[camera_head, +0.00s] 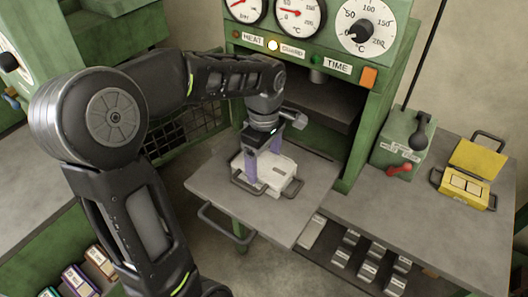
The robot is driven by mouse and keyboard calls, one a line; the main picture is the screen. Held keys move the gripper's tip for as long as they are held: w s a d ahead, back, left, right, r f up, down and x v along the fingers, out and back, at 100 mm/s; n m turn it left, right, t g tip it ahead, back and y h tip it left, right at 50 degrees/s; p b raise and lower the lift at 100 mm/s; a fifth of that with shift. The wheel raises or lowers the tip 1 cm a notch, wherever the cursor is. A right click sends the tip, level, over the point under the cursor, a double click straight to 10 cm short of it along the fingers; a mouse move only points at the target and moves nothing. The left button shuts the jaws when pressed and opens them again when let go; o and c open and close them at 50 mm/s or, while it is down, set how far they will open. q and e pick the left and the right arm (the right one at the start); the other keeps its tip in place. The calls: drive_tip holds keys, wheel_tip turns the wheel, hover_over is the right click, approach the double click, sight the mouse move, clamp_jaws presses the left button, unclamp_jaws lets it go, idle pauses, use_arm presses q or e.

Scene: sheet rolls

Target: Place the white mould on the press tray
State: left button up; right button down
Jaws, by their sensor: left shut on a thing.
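The white mould (268,176), a flat pale block with dark metal handles, is over the middle of the grey press tray (308,218). My left gripper (262,166) reaches down onto it from above, its purple fingers shut on the mould. The mould looks level and its underside is at or very close to the tray surface; I cannot tell whether it touches. The gripper hides part of its back side. The tray sticks out in front of the green press (362,112) and has a front handle. My right gripper is not in view.
The press opening (318,98) is behind the tray, below the gauges. On the right bench (405,222) stand a green lever box (400,146) with a red handle and an open yellow case (466,180). Metal blocks lie on a shelf below. The tray's right part is clear.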

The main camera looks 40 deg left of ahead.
use_arm(q)
drive_tip(key=shift+f, duration=0.15)
drive_tip(key=o, duration=2)
drive_tip(key=shift+r, duration=0.4)
wheel_tip(320, 180, up, 11)
drive_tip(key=p, duration=0.1)
drive_tip(key=shift+r, duration=0.2)
